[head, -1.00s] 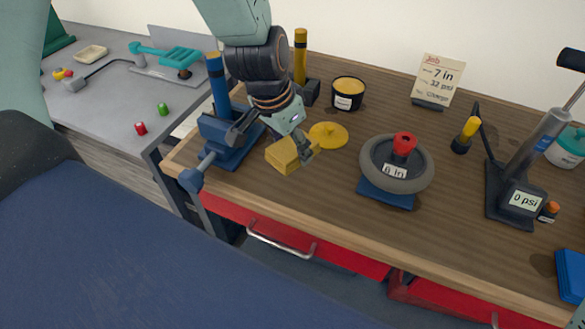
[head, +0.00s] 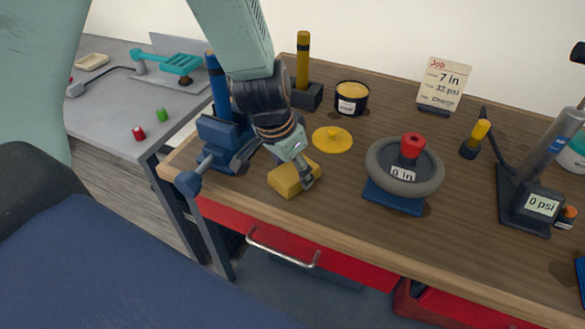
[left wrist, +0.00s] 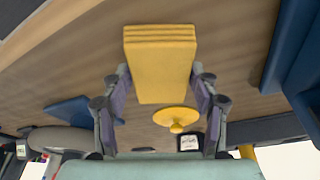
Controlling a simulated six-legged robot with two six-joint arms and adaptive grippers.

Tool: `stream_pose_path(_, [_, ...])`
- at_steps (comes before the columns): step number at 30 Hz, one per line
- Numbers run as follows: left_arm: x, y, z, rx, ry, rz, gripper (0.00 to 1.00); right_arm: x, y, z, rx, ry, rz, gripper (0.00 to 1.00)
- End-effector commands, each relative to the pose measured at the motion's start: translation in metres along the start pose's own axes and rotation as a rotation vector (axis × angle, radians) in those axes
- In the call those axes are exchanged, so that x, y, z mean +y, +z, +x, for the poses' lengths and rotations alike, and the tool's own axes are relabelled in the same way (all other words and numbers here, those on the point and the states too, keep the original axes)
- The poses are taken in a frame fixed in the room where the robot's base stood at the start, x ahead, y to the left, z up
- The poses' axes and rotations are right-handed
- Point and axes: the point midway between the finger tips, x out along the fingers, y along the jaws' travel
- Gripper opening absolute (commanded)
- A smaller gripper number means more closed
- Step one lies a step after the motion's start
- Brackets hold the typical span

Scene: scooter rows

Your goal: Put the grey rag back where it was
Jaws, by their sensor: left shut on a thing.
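No grey rag shows in these frames. My left gripper (head: 294,165) is shut on a yellow folded cloth or block (head: 288,181) with layered edges. The left wrist view shows this yellow thing (left wrist: 161,72) between the two fingers. It is low over the wooden bench (head: 340,222), between the blue vise and the round yellow lid, near the front edge. I cannot tell whether it touches the bench top. My right gripper is not in view.
A blue vise (head: 222,132) stands just left of the gripper. A yellow lid (head: 332,140) lies behind it. A grey tyre on a blue stand (head: 428,184) and a pump (head: 545,165) stand to the right. A black tub (head: 351,102) stands at the back.

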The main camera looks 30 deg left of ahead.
Motion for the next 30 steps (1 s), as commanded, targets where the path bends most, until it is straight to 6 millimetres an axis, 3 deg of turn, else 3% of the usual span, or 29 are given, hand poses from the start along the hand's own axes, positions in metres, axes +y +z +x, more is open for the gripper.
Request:
stream_pose_path(9, [0.000, 0.000, 0.000, -0.001, 0.000, 0.000, 0.83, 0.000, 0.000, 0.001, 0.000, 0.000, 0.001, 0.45])
stream_pose_path(20, [0.000, 0.000, -0.002, -0.001, 0.000, 0.000, 0.83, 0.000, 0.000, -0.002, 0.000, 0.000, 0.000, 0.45])
stream_pose_path(30, [0.000, -0.001, -0.035, -0.001, 0.001, 0.000, 0.83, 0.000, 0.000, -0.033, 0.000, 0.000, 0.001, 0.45])
